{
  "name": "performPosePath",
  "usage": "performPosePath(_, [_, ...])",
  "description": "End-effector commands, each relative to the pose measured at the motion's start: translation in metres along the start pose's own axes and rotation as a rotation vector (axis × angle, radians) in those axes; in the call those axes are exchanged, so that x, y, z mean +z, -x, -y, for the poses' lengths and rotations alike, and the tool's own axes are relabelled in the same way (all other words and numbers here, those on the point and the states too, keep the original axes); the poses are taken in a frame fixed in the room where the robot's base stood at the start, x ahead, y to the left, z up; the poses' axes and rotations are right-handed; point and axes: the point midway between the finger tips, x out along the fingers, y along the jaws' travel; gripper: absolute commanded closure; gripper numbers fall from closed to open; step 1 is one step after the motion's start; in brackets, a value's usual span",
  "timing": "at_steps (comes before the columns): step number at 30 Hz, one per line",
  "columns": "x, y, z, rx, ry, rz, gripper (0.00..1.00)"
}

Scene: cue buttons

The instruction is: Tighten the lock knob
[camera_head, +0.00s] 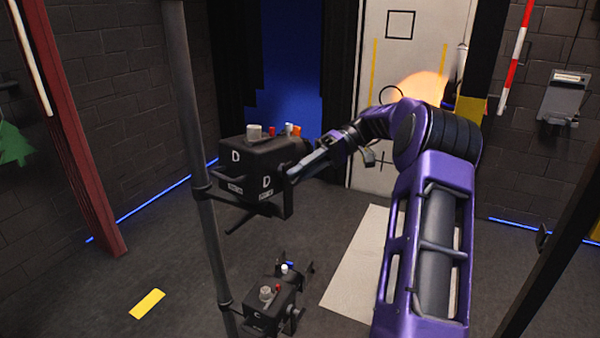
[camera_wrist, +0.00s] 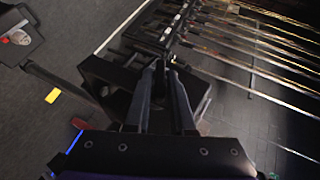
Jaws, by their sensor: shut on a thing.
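A black lamp box marked D (camera_head: 262,165) is clamped on a vertical pole (camera_head: 190,110) in the head view. A grey knob, a red one and other small coloured parts stand on its top. My gripper (camera_head: 291,177) reaches in from the right, its fingers at the box's right side by the bracket. In the wrist view my gripper (camera_wrist: 163,66) has its fingers close together against a dark housing (camera_wrist: 108,88). It is shut on a small part there, seemingly the lock knob, which the fingers hide. I cannot see the knob's shape or how far it is turned.
A second box marked C (camera_head: 268,305) hangs lower on the pole. A yellow floor mark (camera_head: 147,303) lies at the left, and a pale mat (camera_head: 355,262) lies behind my arm. Dark red uprights (camera_head: 75,150) stand at the left. Open floor lies between.

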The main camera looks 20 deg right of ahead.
Motion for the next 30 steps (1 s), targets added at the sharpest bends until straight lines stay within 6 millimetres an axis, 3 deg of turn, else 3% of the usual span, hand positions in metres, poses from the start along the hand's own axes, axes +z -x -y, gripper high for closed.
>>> performPosePath(15, [0.0002,-0.0005,-0.0035,-0.323,-0.133,-0.001,1.0])
performPosePath(30, [-0.0001,-0.0013,-0.0033,-0.385,-0.159,0.0,1.0])
